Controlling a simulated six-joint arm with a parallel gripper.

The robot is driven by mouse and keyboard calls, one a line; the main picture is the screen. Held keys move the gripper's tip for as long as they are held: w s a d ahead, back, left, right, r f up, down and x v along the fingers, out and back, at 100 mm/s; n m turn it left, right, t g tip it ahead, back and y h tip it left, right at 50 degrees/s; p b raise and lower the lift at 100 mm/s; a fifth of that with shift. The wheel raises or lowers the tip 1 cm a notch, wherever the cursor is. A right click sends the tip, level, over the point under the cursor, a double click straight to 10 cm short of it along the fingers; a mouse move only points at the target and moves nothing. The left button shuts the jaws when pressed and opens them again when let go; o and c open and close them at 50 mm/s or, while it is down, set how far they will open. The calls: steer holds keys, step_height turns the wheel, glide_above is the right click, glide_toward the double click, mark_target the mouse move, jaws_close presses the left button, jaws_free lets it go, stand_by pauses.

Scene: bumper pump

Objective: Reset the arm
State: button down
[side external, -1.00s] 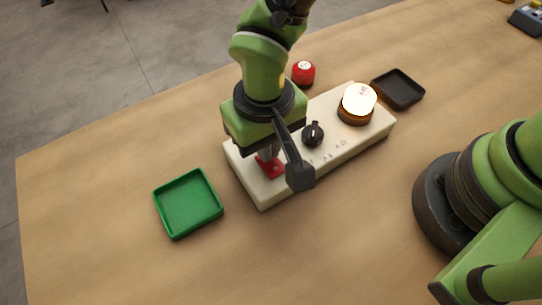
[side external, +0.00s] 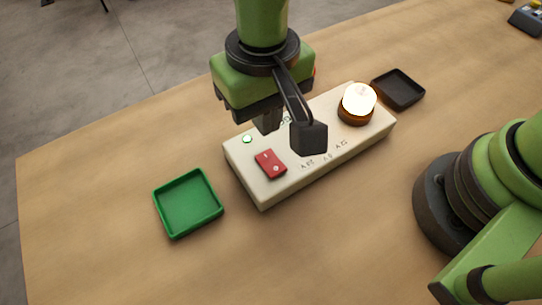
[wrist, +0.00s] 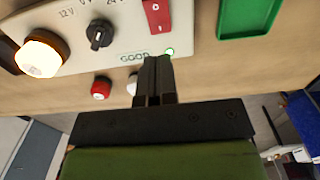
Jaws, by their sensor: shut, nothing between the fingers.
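The cream control box (side external: 262,193) sits on the wooden table. Its red rocker switch (side external: 271,164) is uncovered, and the small green light (side external: 247,139) beside it is lit. The lamp (side external: 358,101) at the other end glows brightly. My gripper (side external: 266,122) is shut and empty, raised above the box and clear of the switch. In the wrist view my gripper (wrist: 157,75) shows its fingers together near the "GOOD" lettering, with the green light (wrist: 169,52) beside the tips. The black knob (wrist: 99,34) shows there but is hidden behind my gripper in the side view.
A green tray (side external: 160,207) lies left of the box and a black tray (side external: 418,91) behind its lamp end. A red round object (wrist: 101,88) and a partly hidden white one (wrist: 132,87) stand beside the box. The table's front left is clear.

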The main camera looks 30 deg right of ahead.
steer(key=shift+r, duration=0.1)
steer(key=w+d+r+m+t+y, duration=0.1)
steer(key=w+d+r, duration=0.1)
steer(key=d+r, duration=0.6)
steer(key=s+d+r+m+t+y, duration=0.1)
steer(key=s+d+r+m+t, duration=0.2)
steer(key=s+d+r+t, duration=0.3)
steer(key=s+d+r, duration=0.4)
steer(key=s+d, duration=0.1)
steer(key=d, duration=0.2)
steer(key=shift+s+r, duration=0.3)
steer(key=shift+r, duration=0.1)
